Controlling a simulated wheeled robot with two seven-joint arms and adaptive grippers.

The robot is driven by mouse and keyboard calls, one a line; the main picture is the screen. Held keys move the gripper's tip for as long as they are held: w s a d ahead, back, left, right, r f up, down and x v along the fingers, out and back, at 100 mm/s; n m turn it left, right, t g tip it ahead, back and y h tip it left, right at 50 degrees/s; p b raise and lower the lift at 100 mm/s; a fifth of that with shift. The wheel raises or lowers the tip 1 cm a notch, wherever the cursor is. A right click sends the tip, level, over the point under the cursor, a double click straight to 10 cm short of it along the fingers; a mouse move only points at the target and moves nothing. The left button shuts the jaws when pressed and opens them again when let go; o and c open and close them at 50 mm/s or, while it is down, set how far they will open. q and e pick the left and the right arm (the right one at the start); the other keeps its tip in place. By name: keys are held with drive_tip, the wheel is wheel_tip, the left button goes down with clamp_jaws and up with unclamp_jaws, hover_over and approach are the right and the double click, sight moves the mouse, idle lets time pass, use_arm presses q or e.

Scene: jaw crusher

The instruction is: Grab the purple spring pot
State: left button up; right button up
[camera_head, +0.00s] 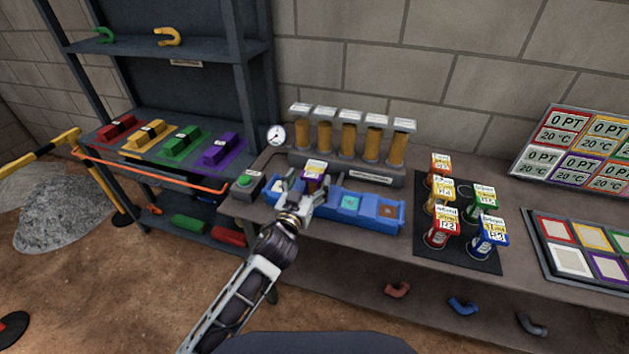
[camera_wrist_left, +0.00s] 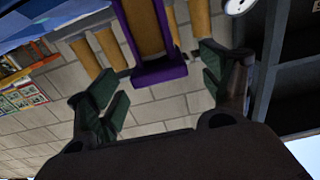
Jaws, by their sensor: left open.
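The purple spring pot (camera_head: 314,183), with a white and yellow label on top, stands upright at the blue tray (camera_head: 338,217) on the workbench. My left gripper (camera_head: 303,198) is in front of it at the tray's left part and hides some of the pot's lower body. In the left wrist view the purple pot (camera_wrist_left: 160,73) shows between and beyond the two green-padded fingers of my left gripper (camera_wrist_left: 164,88). The fingers are open, with visible gaps on both sides of the pot. My right gripper is in neither view.
Several orange-filled tubes (camera_head: 347,136) stand behind the tray, near a round gauge (camera_head: 276,134). A green button box (camera_head: 245,182) is left of it. Several labelled pots stand on a black mat (camera_head: 437,254) to the right. A shelf (camera_head: 150,110) stands at the left.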

sight(319, 163)
use_arm(q)
drive_tip(key=shift+w, duration=0.15)
drive_tip(key=shift+x, duration=0.8)
drive_tip(key=shift+p+x, duration=0.3)
drive_tip(key=shift+x, duration=1.05)
drive_tip(key=shift+w+d, duration=0.2)
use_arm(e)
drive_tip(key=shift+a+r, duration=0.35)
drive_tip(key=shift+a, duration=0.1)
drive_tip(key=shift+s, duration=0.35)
use_arm(q)
drive_tip(key=shift+c, duration=0.3)
